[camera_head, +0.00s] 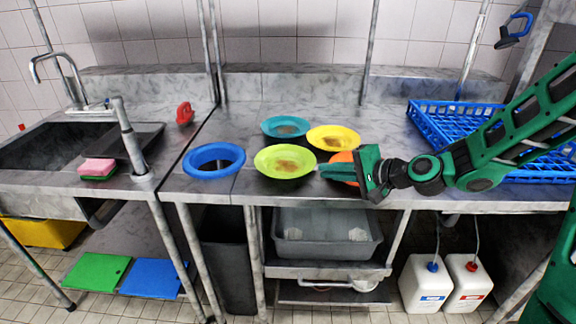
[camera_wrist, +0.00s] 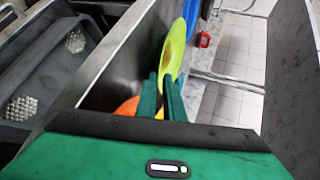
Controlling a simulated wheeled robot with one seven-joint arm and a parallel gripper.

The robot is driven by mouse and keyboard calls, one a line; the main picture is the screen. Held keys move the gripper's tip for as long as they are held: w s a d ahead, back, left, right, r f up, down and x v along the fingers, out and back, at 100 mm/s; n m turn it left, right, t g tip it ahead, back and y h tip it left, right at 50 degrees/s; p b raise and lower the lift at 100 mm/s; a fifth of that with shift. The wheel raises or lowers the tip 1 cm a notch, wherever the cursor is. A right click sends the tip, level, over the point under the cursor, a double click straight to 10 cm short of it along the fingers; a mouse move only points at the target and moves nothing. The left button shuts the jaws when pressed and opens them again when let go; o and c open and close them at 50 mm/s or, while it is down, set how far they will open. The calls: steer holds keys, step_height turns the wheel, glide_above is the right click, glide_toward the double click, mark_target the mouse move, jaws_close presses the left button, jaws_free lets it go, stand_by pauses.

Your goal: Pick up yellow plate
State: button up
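The yellow plate (camera_head: 334,138) lies on the steel counter behind the orange plate (camera_head: 341,158) and right of the lime green plate (camera_head: 285,161). Its middle has a brown stain. My gripper (camera_head: 324,171) is low over the counter's front edge, partly covering the orange plate, with its fingertips close to the lime plate's right rim. In the wrist view my gripper (camera_wrist: 161,88) has its fingers apart, with the lime plate's rim (camera_wrist: 176,48) just past the tips. I cannot tell if they touch it. The orange plate (camera_wrist: 127,107) shows left of the fingers.
A teal plate (camera_head: 286,127) lies behind the lime plate. A blue ring (camera_head: 214,173) is set in the counter at left. A blue rack (camera_head: 420,124) stands at right under my arm. A sink with a pink and green sponge (camera_head: 98,169) is at far left.

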mark_target(310, 180)
steer(key=x, duration=0.5)
steer(key=shift+s+a+f, duration=0.15)
steer(key=shift+s+a, duration=0.15)
steer(key=shift+a, duration=0.05)
steer(key=shift+w+a+f, duration=0.2)
steer(key=shift+w+a, duration=0.2)
steer(key=shift+a, duration=0.05)
steer(key=shift+c, duration=0.4)
jaws_close()
steer(key=shift+r, duration=0.15)
